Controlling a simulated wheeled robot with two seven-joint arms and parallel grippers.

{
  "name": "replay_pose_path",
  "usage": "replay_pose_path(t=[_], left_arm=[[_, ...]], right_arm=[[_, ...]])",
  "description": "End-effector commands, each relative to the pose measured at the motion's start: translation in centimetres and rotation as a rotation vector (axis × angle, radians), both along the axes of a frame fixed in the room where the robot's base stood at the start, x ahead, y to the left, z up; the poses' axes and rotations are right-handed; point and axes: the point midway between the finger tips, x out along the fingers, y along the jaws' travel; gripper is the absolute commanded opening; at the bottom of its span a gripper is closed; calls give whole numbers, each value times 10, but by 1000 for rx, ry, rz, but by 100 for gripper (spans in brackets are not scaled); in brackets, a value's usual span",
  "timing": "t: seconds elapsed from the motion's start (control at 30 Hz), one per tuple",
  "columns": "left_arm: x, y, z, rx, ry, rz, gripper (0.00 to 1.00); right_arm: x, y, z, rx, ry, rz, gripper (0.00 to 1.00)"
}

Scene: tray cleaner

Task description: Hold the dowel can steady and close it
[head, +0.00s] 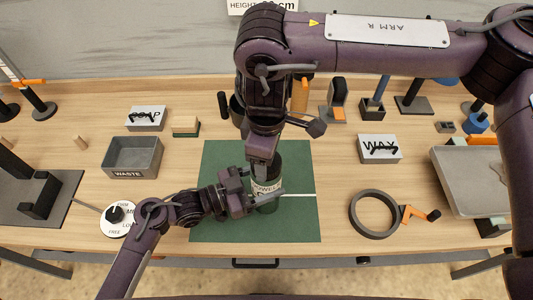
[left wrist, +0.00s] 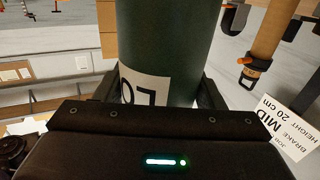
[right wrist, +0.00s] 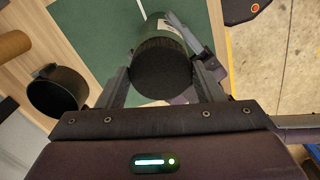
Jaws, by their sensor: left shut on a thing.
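The dowel can (head: 267,190) is a dark green cylinder with a white label, standing on the green mat (head: 220,158). It also shows in the left wrist view (left wrist: 170,45), upright between the fingers of my left gripper (head: 247,203), which is shut on it from the side. My right gripper (head: 262,170) points down from above at the can's top. In the right wrist view a dark round top (right wrist: 162,70), which looks like a lid, lies between its fingers. I cannot tell whether the fingers touch it, or whether it is fully seated.
A dark cup (right wrist: 57,90) stands near the mat's back edge. The grey waste bin (head: 132,157) and a dial (head: 118,218) are at left. A grey ring (head: 375,213) with an orange handle and a grey tray (head: 470,180) are at right. The mat's right part is clear.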

Motion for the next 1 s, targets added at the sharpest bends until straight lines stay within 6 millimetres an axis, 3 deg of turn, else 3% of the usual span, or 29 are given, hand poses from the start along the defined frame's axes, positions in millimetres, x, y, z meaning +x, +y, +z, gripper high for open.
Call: replay_pose_path(t=[0.03, 0.17, 0.53, 1.0], left_arm=[[-1, 0, -1, 1, 1, -2, 0], [-1, 0, -1, 0, 2, -2, 0], [0, 0, -1, 0, 2, -1, 0], [0, 0, -1, 0, 2, 0, 0]], right_arm=[[1, 0, 1, 1, -1, -1, 67], [0, 0, 0, 0, -1, 1, 84], [1, 0, 8, -1, -2, 3, 84], [1, 0, 97, -1, -5, 2, 84]])
